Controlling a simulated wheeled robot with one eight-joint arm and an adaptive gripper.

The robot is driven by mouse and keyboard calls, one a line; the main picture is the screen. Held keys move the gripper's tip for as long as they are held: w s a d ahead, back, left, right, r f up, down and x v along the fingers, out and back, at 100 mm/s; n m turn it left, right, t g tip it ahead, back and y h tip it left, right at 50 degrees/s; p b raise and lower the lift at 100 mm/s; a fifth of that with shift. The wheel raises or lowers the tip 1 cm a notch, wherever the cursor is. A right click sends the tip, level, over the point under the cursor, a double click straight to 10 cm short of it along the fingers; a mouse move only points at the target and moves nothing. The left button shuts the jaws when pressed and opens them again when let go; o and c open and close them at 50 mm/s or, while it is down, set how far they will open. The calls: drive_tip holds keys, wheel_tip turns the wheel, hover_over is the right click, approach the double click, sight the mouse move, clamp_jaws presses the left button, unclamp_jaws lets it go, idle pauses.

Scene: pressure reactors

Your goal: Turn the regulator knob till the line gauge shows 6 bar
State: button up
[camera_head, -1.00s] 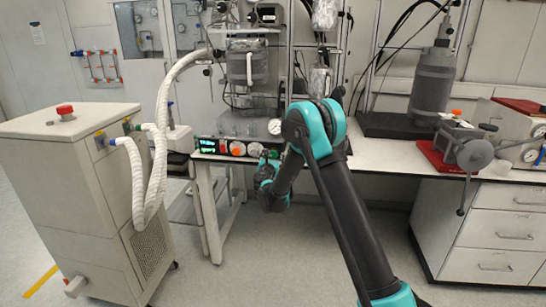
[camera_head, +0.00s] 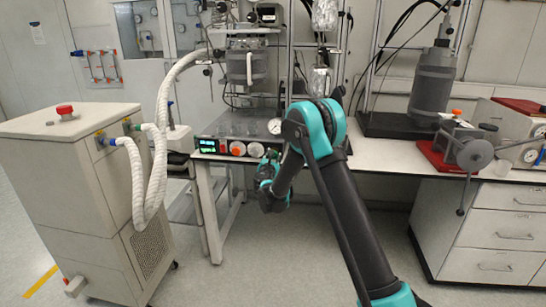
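A control panel at the front edge of the bench has a green lit display (camera_head: 207,146) and a row of round knobs or dials. One has an orange-red centre (camera_head: 238,149) and one is pale (camera_head: 256,150). A round white dial gauge (camera_head: 275,126) stands above the panel's right part; its needle is too small to read. My gripper (camera_head: 269,160) is in front of the panel's right part, low and close to it. The arm partly hides this area. I cannot tell whether the fingers are open or shut, whether they touch a knob, or which knob is the regulator.
A white cabinet with a red button (camera_head: 65,112) and thick white hoses (camera_head: 138,180) stands at the left. A reactor vessel in a metal frame (camera_head: 247,62) stands behind the panel. A red-based device (camera_head: 447,160) sits on the bench at right. The floor (camera_head: 215,283) in front is clear.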

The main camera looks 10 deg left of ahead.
drive_tip(key=m, duration=0.4)
drive_tip(key=shift+m, duration=0.3)
drive_tip(key=m, duration=0.3)
drive_tip(key=shift+f+m, duration=0.1)
drive_tip(key=shift+m, duration=0.2)
drive_tip(key=m, duration=1.2)
drive_tip(key=shift+f+m, duration=0.1)
drive_tip(key=shift+m, duration=2.7)
drive_tip(key=o, duration=1.2)
drive_tip(key=shift+c, duration=0.2)
